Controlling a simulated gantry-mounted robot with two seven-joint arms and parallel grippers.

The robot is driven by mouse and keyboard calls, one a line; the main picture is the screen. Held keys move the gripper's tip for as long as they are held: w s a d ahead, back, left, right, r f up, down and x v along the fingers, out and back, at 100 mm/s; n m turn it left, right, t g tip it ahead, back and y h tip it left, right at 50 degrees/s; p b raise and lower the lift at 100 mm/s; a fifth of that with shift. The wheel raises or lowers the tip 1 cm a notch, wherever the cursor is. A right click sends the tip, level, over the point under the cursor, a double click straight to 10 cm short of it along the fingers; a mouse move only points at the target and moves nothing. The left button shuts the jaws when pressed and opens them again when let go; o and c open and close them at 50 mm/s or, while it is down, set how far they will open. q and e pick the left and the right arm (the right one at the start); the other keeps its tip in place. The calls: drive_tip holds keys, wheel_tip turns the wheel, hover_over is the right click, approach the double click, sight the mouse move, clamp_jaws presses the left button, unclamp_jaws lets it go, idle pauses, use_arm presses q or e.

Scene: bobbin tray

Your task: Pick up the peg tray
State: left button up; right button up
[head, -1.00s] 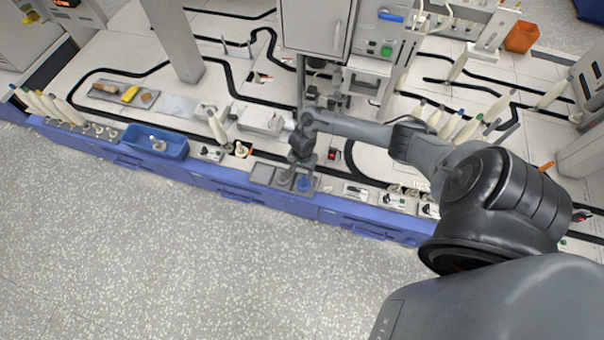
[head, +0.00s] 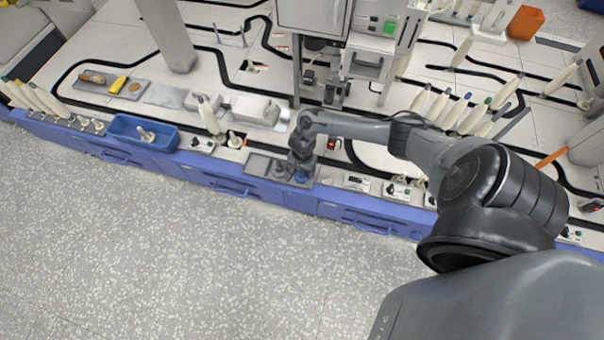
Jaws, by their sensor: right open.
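A small dark grey tray (head: 258,165) sits at the front edge of the blue-fronted bench, near the middle of the head view. It appears to be the peg tray. A round grey piece and a round blue piece (head: 302,176) show on its right part. My right gripper (head: 297,171) points down over the right part of the tray and is open. It hides some of the tray, and I cannot tell whether its fingers touch anything. My left gripper is not in view.
A blue bin (head: 118,130) with a pale bobbin in it stands to the left. A grey tray (head: 131,94) with yellow and brown pieces lies farther back. Pale spindles, switch boxes and a machine (head: 312,17) surround the bench. The floor in front is clear.

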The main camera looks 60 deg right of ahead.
drive_tip(key=shift+f, duration=0.1)
drive_tip(key=c, duration=1.1)
